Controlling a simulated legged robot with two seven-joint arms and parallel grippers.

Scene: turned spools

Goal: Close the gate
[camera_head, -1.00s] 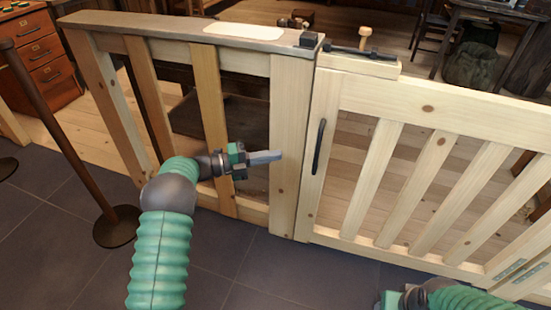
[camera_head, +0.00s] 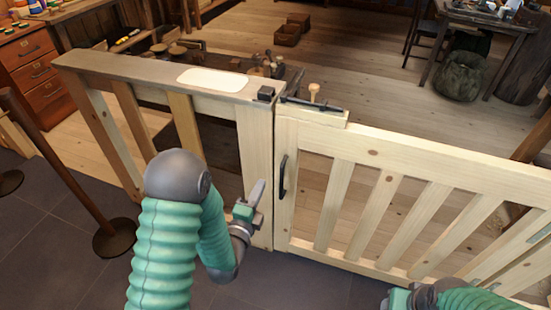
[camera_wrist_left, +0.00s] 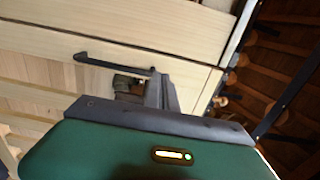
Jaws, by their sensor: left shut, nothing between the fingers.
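The pale slatted wooden gate (camera_head: 380,155) stands on the right, its left edge close beside the fixed post (camera_head: 256,165). It has a black upright handle (camera_head: 283,175) and a dark bar (camera_head: 312,104) on its top block. A dark catch (camera_head: 265,93) sits on the post top. My left gripper (camera_head: 258,188) is shut and empty in front of the post, left of the handle, pointing up. The left wrist view shows its fingers (camera_wrist_left: 160,92) near the handle (camera_wrist_left: 115,65); contact is unclear. My right gripper (camera_head: 398,300) is partly cut off at the bottom; its jaws are unclear.
A fixed fence rail (camera_head: 150,80) with a white patch (camera_head: 212,80) runs left of the post. A dark stanchion (camera_head: 113,238) stands on the grey tiles at left. Behind the gate lie a wooden floor, a table (camera_head: 480,22) and a dark sack (camera_head: 459,75).

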